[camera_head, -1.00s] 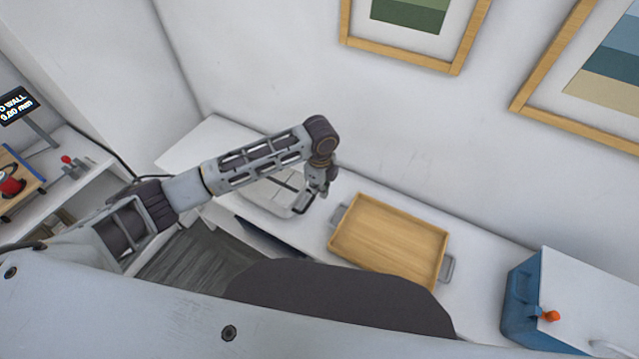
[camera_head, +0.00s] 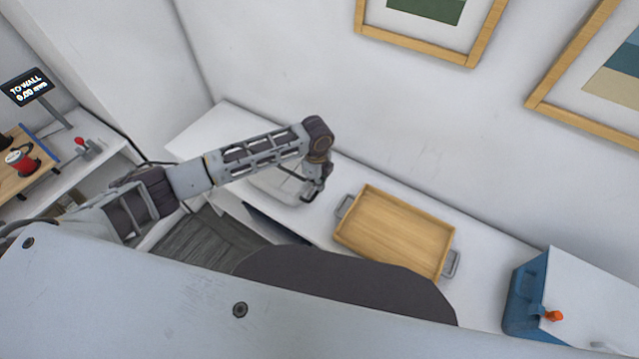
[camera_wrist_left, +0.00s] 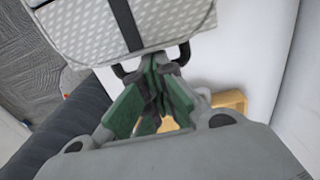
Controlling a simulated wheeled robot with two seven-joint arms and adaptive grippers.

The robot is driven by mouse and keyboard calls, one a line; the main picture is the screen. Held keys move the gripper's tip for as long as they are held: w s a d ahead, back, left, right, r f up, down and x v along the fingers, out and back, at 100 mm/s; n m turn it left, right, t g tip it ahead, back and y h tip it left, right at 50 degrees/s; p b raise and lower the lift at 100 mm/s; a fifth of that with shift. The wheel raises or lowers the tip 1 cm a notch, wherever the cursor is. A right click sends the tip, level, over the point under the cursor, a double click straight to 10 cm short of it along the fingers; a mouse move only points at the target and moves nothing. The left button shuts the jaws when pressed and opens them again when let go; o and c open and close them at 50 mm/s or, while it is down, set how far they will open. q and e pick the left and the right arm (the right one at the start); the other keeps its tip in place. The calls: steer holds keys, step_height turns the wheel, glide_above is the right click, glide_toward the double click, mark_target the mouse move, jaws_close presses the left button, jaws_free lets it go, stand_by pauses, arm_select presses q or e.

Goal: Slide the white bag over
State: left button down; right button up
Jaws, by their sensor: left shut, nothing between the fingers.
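The white bag (camera_head: 270,188) lies on the white counter, partly hidden under my left arm in the head view. In the left wrist view the bag (camera_wrist_left: 180,22) is pale with light dots and a dark strap across it. A dark handle curves out from its near edge. My left gripper (camera_head: 314,190) is at the bag's right end. In the left wrist view the gripper (camera_wrist_left: 160,62) has its green-backed fingers shut, with the tips at the handle and bag edge. I cannot tell whether they touch. My right gripper is not in view.
A wooden tray (camera_head: 395,232) with grey handles sits on the counter just right of the bag. A blue box (camera_head: 525,295) with a white top stands further right. A wall runs behind. At left, a display (camera_head: 27,87) reads "TO WALL 0.00 mm".

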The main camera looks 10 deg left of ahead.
mark_target(284, 166)
arm_select(q)
steer(key=a, duration=0.1)
steer(key=w+a+p, duration=0.1)
steer(key=a, duration=0.1)
steer(key=a+p, duration=0.1)
steer(key=a, duration=0.1)
steer(key=shift+w+r, duration=0.1)
steer(key=shift+w, duration=0.3)
steer(key=w+a, duration=0.1)
steer(key=a, duration=0.1)
steer(key=w+a+p, duration=0.1)
steer(key=a, duration=0.2)
steer(key=a+p, duration=0.1)
steer(key=a, duration=0.1)
steer(key=shift+w+a, duration=0.35)
steer(key=shift+w, duration=0.05)
steer(key=w+a, duration=0.1)
steer(key=a, duration=0.3)
steer(key=w+a+b, duration=0.1)
steer(key=w+a, duration=0.1)
steer(key=a, duration=0.2)
steer(key=w+a, duration=0.1)
steer(key=a, duration=0.4)
steer(key=shift+w, duration=0.4)
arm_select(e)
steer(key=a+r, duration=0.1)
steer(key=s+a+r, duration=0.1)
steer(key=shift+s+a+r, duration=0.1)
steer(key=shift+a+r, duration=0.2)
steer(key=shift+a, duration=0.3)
